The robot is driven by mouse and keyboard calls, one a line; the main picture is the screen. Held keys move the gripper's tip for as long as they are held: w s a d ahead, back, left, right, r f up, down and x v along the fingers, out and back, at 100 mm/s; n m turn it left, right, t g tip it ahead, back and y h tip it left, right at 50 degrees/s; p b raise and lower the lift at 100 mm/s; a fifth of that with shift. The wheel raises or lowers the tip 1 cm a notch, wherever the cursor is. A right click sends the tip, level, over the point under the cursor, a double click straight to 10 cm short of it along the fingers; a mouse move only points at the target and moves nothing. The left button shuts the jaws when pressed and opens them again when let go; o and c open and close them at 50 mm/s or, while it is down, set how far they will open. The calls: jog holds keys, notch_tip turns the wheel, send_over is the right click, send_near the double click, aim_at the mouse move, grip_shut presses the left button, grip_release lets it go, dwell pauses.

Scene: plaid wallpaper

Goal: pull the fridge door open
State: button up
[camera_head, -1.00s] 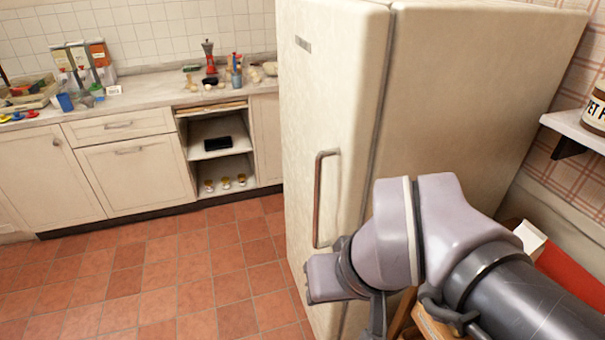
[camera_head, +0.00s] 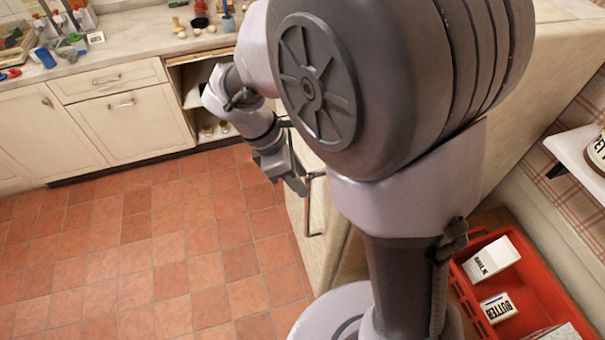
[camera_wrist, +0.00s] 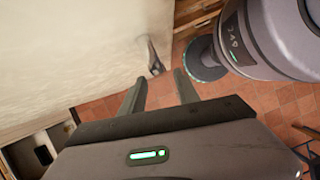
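The cream fridge (camera_head: 545,75) stands at the right in the head view, largely hidden behind my arm. Its metal door handle (camera_head: 312,212) shows upright below my gripper (camera_head: 300,184), on the narrow visible strip of the door. Most of the door edge is hidden, and no gap shows. In the wrist view the fridge (camera_wrist: 75,50) fills the upper left. The handle (camera_wrist: 155,58) appears just beyond and between the tips of my gripper (camera_wrist: 160,80). The fingers are apart and empty. I cannot tell whether a finger touches the handle.
A red crate (camera_head: 470,262) with a milk carton (camera_head: 491,261) and butter (camera_head: 497,307) stands at the lower right. A wall shelf (camera_head: 575,150) with a jar is above it. Cabinets and a counter (camera_head: 130,60) line the back. The tiled floor (camera_head: 170,250) left of the fridge is clear.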

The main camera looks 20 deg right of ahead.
jog(key=b+x, duration=0.1)
jog(key=x, duration=0.4)
jog(key=shift+f, duration=0.1)
grip_shut()
dwell(1.2)
